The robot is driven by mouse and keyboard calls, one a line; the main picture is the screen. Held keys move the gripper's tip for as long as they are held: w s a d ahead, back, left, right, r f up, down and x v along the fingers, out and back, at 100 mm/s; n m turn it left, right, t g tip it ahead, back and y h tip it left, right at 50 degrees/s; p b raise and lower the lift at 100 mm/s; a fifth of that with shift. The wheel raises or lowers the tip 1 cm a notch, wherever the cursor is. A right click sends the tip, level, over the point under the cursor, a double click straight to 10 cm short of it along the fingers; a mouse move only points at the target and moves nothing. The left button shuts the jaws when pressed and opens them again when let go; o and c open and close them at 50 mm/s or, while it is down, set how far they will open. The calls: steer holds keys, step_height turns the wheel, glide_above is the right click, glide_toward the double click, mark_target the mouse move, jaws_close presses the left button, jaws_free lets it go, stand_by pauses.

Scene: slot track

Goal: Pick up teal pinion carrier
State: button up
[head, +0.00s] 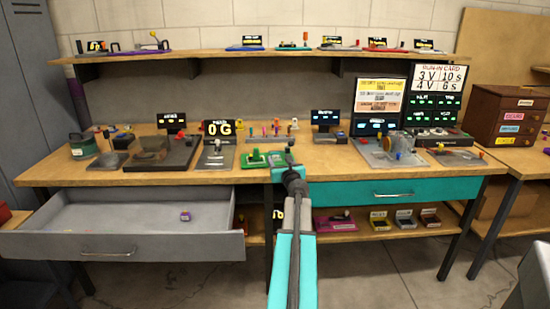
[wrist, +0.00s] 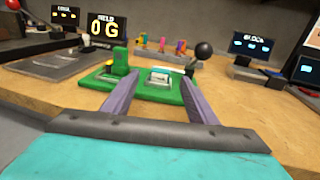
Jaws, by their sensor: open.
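A green slot track base (wrist: 142,91) lies on the bench in front of my gripper (wrist: 161,84) in the wrist view. A small pale block with a bluish-white top (wrist: 160,77) sits on the base, between and just beyond my fingertips. It may be the teal pinion carrier, but its colour is hard to tell. A green upright (wrist: 120,62) stands on the left of the base. My two purple-grey fingers are apart with nothing held between them. In the head view the green base (head: 255,159) is beside my gripper (head: 284,160), which partly hides its right side.
A black ball knob (wrist: 204,51) stands just right of the base. A rack of coloured pegs (wrist: 160,46) is behind it. The "0 G" display (head: 218,129) stands at left. The grey drawer (head: 70,245) is open below. Bare bench (head: 325,165) shows right of my gripper.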

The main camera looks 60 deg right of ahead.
mark_target(276, 154)
steer(key=shift+w+d, duration=0.1)
stand_by(0.3)
steer(key=shift+x, duration=2.5)
steer(key=shift+c, duration=0.3)
steer(key=c, duration=1.2)
steer(key=shift+d, duration=0.1)
steer(key=shift+r+p, duration=0.4)
steer(key=shift+r, duration=0.45)
step_height(276, 154, up, 2)
steer(key=shift+r+p, duration=0.1)
steer(key=shift+p, duration=0.3)
steer(key=v, duration=1.6)
steer(key=shift+s, duration=0.2)
